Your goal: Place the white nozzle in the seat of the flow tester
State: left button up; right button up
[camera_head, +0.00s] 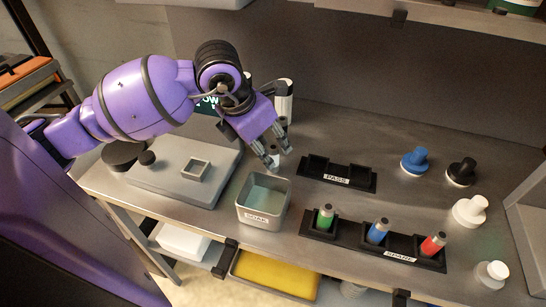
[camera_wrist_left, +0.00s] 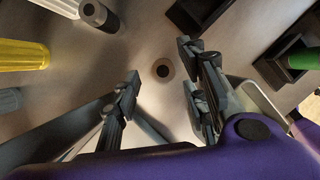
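My left gripper (camera_head: 272,158) points down over the bench, just behind the soak tub. In the left wrist view its fingers (camera_wrist_left: 160,78) are spread apart with a gap on both sides of a small pale round piece with a dark centre (camera_wrist_left: 163,70). This looks like the white nozzle seen from above; in the head view a white bit (camera_head: 275,161) shows between the fingertips. A grey block (camera_head: 225,162) with a small square socket (camera_head: 195,169) lies left of the gripper. A lit screen (camera_head: 208,103) is partly hidden behind my arm. I cannot tell which part is the tester's seat. My right gripper is out of view.
The soak tub (camera_head: 264,222) stands in front of the gripper. The PASS rack (camera_head: 362,183) is empty. The SPARE rack (camera_head: 345,243) holds green, blue and red nozzles. A white upright post (camera_head: 284,98) stands behind the gripper. Blue, black and white knobbed pieces stand at right.

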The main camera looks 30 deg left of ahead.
pick_arm(q)
jog(key=x, duration=0.3)
jog(key=shift+f, duration=0.15)
jog(key=c, duration=0.3)
grip_shut()
